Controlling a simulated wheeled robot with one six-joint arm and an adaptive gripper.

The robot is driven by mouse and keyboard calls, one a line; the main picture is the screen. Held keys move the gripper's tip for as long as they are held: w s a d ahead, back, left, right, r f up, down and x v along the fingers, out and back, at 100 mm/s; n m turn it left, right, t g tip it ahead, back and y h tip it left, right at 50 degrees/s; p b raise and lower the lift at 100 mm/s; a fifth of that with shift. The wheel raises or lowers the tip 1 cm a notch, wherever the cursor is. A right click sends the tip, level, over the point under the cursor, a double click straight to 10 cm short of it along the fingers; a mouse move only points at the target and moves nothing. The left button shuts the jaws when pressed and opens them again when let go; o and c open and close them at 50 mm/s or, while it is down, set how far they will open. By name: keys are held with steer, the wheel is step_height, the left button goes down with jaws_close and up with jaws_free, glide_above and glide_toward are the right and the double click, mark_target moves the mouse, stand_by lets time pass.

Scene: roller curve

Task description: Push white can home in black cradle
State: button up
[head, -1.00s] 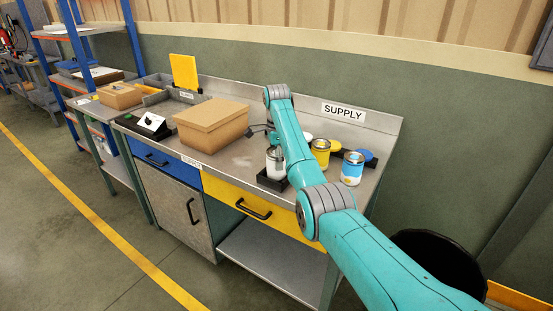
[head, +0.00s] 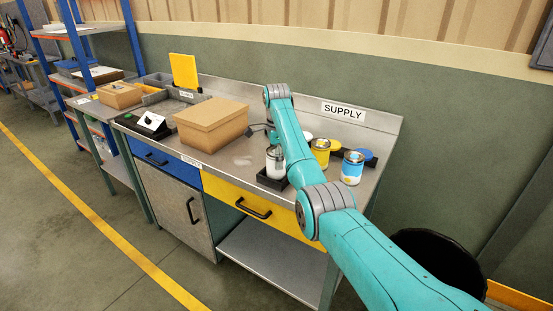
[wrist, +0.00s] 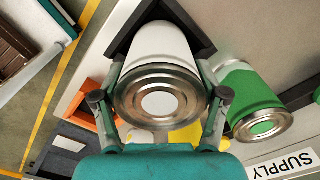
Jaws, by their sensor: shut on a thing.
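The white can (wrist: 160,50) lies between the two fingers of my gripper (wrist: 158,108) in the wrist view, its silvery metal end facing the camera. My gripper is shut on it. The black cradle (wrist: 202,38) frames the far end of the can with angled walls; how deep the can sits is hidden. In the head view the white can (head: 275,165) stands at the black cradle (head: 268,181) near the table's front edge, beside my arm. My gripper is not clearly visible there.
A cardboard box (head: 211,125) stands left of the can. A yellow can (head: 320,153) and a blue-and-white can (head: 352,168) stand to the right. A green-and-white can (wrist: 252,100) is close beside my gripper in the wrist view. The SUPPLY sign (head: 344,111) is on the backboard.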

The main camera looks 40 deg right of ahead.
steer(key=shift+f, duration=0.65)
stand_by(1.0)
steer(key=o, duration=1.3)
